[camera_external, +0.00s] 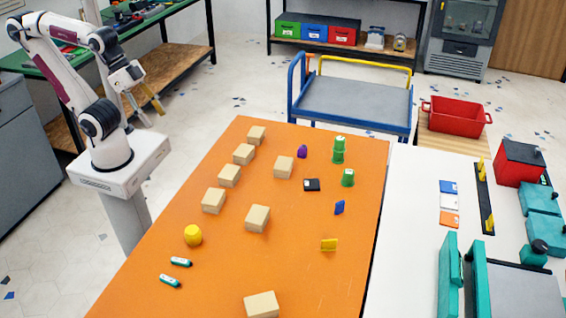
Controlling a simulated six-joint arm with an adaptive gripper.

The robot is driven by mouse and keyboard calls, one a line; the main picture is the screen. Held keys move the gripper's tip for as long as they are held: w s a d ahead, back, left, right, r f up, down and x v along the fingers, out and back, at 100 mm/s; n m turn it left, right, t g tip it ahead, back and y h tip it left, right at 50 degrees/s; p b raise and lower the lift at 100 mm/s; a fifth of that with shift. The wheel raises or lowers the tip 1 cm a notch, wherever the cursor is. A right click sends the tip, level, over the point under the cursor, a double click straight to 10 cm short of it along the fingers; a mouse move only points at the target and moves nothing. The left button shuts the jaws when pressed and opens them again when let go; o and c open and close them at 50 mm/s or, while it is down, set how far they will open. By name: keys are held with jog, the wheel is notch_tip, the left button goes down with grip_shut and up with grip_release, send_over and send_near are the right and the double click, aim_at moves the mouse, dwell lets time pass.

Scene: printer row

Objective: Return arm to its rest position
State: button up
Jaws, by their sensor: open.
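My arm stands on a white pedestal at the left, beside the orange table (290,230). The arm is bent, with its end held out in front of its base. My gripper (147,115) is open and empty, with its two fingers pointing down and apart. It hangs in the air to the left of the table's far left edge, touching nothing that I can see.
Several wooden blocks (258,218), a yellow egg-like object (193,235), green cups (338,150) and small coloured pieces stand on the orange table. A white table (418,200) with teal machines adjoins at right. A blue cart (350,102) stands behind. A green workbench (165,12) is behind my arm.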

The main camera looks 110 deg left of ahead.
jog(key=shift+s+f, duration=0.25)
jog(key=shift+s, duration=0.55)
